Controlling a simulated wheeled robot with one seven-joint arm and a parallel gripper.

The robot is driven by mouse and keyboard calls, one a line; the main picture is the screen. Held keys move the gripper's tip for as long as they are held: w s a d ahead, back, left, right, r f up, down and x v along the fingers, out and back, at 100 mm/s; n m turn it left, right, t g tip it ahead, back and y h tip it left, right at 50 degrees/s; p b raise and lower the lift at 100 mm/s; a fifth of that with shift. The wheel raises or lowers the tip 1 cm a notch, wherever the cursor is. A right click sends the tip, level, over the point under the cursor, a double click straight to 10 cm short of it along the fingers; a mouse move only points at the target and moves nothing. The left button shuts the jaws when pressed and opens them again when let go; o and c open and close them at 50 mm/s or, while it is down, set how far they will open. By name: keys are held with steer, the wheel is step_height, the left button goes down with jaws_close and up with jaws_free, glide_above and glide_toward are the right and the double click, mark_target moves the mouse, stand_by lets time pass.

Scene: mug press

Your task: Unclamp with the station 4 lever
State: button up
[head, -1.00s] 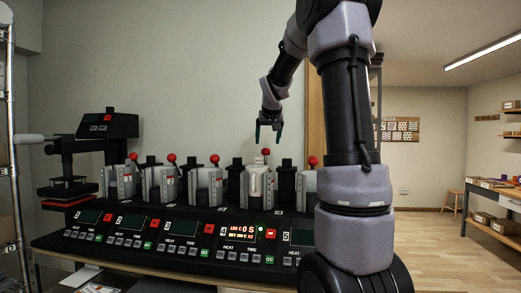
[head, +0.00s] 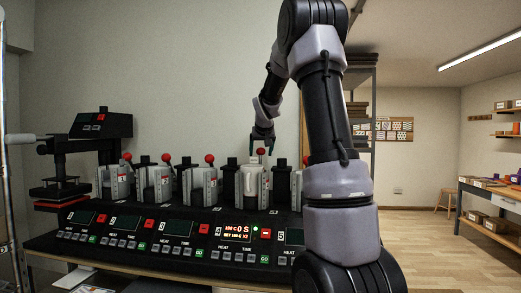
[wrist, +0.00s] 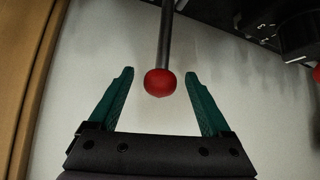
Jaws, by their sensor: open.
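The station 4 lever ends in a red ball knob (head: 261,151), above a white mug (head: 250,182) in the station 4 press. My gripper (head: 262,145) is at the knob from above, its fingers pointing down. In the wrist view the red knob (wrist: 160,82) and its dark rod show between the two green fingertips of my gripper (wrist: 158,75). The jaws are open, with a gap on both sides of the knob. The station 4 display (head: 237,232) is lit and reads 0 S.
Other presses with red-knobbed levers, such as the one at station 3 (head: 210,159), stand in the row to the left. A larger black press (head: 85,160) is at the far left. My arm hides much of the station 5 area. A shelf (head: 362,95) stands behind on the right.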

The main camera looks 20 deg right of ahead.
steer(key=c, duration=1)
